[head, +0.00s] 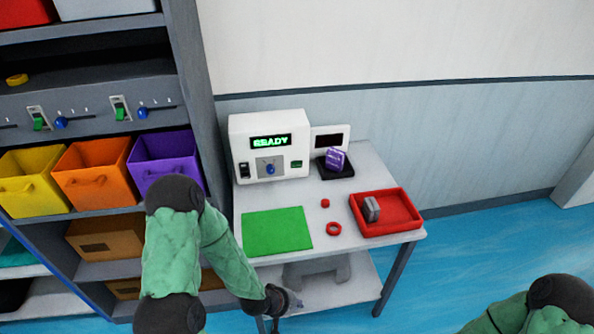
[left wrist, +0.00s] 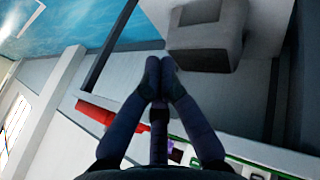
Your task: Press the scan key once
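A white machine (head: 240,130) stands at the back of the table, its screen (head: 271,142) reading READY in green. Its front carries a small dark green key (head: 296,164), a blue knob (head: 270,169) and a black rocker switch (head: 244,170). No label is readable, so I cannot tell for certain which is the scan key. My left gripper (head: 297,302) is low, by the table's front edge, well away from the machine. In the left wrist view my left gripper (left wrist: 160,64) has its fingertips together with nothing between them. My right gripper is out of view.
On the table (head: 320,262) are a green mat (head: 277,232), a red tray (head: 417,224) holding a grey block, a red ring (head: 333,229), and a purple item (head: 336,160) on a black pad. A shelf with coloured bins (head: 94,178) stands at the left.

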